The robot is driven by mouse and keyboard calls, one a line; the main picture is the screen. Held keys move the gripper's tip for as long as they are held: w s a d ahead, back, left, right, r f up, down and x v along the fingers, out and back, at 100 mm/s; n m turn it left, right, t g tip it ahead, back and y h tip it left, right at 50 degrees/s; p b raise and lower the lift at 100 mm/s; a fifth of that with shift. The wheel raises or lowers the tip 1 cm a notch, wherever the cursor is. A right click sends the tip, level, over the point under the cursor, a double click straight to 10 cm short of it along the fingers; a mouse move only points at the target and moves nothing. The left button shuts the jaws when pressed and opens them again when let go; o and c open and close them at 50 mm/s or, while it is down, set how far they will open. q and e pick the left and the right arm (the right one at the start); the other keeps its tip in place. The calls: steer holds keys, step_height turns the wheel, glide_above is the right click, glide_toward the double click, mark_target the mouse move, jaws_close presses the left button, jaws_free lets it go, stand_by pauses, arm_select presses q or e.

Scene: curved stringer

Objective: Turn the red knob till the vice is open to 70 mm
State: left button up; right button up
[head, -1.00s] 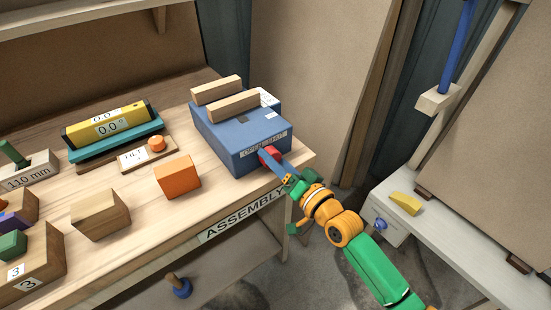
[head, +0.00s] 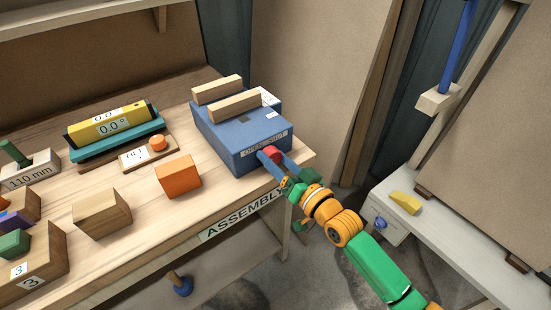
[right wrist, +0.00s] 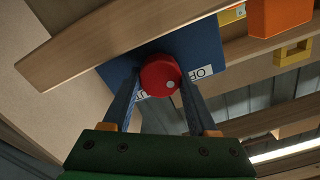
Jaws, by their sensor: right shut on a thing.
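The vice is a blue box (head: 228,142) at the right end of the bench. Two pale wooden jaw bars, the far one (head: 216,90) and the near one (head: 233,107), lie across its top with a narrow gap between them. A red knob (head: 269,153) sticks out of its front, below a partly covered label. My right gripper (head: 274,158) is shut on the knob, one blue finger on each side. In the right wrist view the round red knob (right wrist: 160,72) sits between the fingertips, with a pale dot on its face. My left gripper is out of view.
A white plate (head: 269,97) lies on the vice top, its writing unreadable. An orange block (head: 178,176), a wooden block (head: 101,214) and a yellow level (head: 108,124) stand to the left. A side table (head: 455,220) with a yellow piece is at the right.

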steer(key=o, duration=1)
steer(key=shift+r, duration=0.25)
steer(key=o, duration=0.4)
steer(key=shift+w+f, duration=0.1)
steer(key=shift+f, duration=0.05)
steer(key=v, duration=0.7)
